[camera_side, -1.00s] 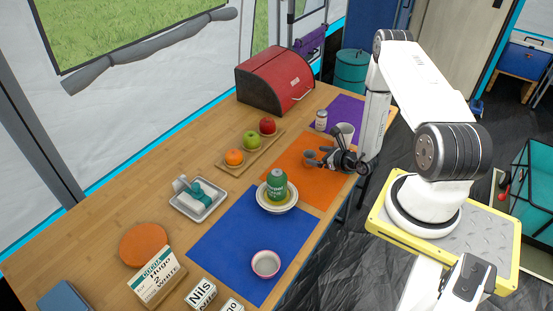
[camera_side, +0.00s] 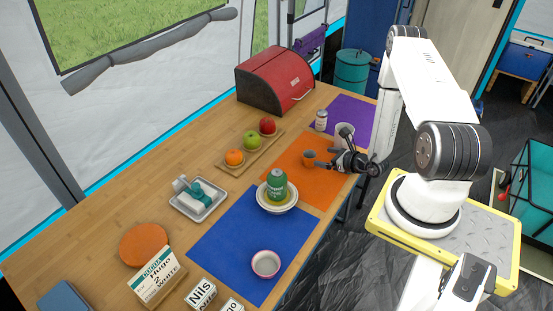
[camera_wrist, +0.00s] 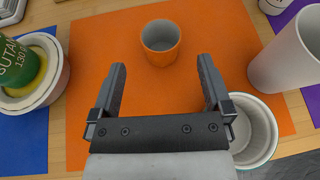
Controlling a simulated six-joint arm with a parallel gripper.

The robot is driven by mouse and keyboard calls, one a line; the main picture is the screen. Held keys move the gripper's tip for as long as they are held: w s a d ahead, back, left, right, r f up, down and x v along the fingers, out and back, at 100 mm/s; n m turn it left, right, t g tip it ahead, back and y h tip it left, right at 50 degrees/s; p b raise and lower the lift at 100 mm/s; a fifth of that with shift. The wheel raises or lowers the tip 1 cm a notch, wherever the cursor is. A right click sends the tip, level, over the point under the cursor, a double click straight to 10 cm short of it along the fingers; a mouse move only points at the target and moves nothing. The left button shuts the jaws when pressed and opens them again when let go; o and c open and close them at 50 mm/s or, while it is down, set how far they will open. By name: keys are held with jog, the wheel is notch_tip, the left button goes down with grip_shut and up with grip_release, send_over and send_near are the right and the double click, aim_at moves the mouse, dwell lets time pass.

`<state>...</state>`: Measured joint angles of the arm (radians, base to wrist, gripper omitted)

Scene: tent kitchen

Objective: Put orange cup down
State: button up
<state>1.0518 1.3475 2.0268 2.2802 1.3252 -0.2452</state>
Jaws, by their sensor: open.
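The orange cup (camera_wrist: 160,42) stands upright on the orange mat (camera_wrist: 100,40) in the wrist view. In the side view the orange cup (camera_side: 308,158) is small, on the orange mat (camera_side: 290,165), just left of my gripper. My gripper (camera_wrist: 160,80) is open and empty, its two fingers pointing toward the cup with a gap between them and it. In the side view my gripper (camera_side: 334,160) is low over the mat's right part, apart from the cup.
A green can (camera_side: 277,184) stands in stacked bowls left of the mat. A white cup (camera_wrist: 285,60) and a pale bowl (camera_wrist: 258,130) are close to the right finger. A fruit board (camera_side: 232,168), a red bread box (camera_side: 275,80) and a blue mat (camera_side: 225,240) lie around.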

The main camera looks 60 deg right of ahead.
jog(key=w+a+r+n+g+y, duration=0.1)
jog(key=a+r+n+g+y, duration=0.4)
jog(key=a+n, duration=0.4)
jog(key=w+a+r+n+g+y, duration=0.1)
jog(key=a+r+n+g+y, duration=0.3)
jog(key=a+r+n+y, duration=0.5)
jog(key=s+a+r+n+g+h, duration=0.1)
jog(key=a+r+n+h, duration=0.2)
jog(key=n, duration=0.6)
jog(key=s+a+r+n+h, duration=0.2)
jog(key=a+r+n+h, duration=0.2)
jog(key=r+n+h, duration=0.3)
jog(key=n+h, duration=0.2)
jog(key=shift+n+g, duration=0.4)
